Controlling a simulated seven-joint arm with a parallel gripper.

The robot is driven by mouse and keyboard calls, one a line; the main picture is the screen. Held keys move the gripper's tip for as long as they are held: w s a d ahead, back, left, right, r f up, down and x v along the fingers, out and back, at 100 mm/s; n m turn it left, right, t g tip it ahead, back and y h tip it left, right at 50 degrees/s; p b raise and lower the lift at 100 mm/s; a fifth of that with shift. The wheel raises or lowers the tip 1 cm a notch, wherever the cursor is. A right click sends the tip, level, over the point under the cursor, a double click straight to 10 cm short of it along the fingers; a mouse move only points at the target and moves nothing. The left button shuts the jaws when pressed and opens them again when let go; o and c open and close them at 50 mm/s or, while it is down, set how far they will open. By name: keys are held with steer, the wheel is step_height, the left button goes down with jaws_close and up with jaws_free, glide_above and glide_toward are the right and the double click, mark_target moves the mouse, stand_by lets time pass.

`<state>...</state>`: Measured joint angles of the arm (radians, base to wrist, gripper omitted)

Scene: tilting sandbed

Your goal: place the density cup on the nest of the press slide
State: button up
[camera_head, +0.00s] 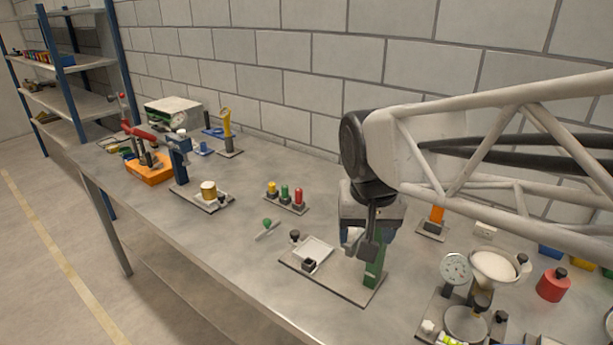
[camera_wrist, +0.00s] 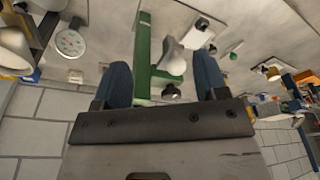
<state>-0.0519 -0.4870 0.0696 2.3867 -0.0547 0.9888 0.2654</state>
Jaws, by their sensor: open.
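A brass-coloured round cup (camera_head: 209,189) with a pale top, likely the density cup, stands upright on the base of the blue press (camera_head: 179,158), left of centre. The small slide or nest under it cannot be told apart. In the wrist view the cup (camera_wrist: 271,71) and blue press (camera_wrist: 290,84) are small at the right. My gripper (camera_head: 360,246) is well to the right of them, above a plate with a green post (camera_head: 375,272). Its blue-padded fingers (camera_wrist: 163,82) are apart, with the green post and a pale horn-shaped part (camera_wrist: 172,56) showing between and beyond them.
A white tray (camera_head: 317,246) lies beside the green post. Yellow, green and red pegs (camera_head: 285,194) stand between press and gripper. A dial gauge (camera_head: 455,268) and white bowl (camera_head: 494,264) stand right. An orange box (camera_head: 151,172) sits left of the press.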

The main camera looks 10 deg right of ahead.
steer(key=s+d+f+n, duration=0.1)
steer(key=s+f, duration=0.3)
steer(key=s, duration=0.4)
steer(key=shift+d+n, duration=0.25)
steer(key=shift+n, duration=0.25)
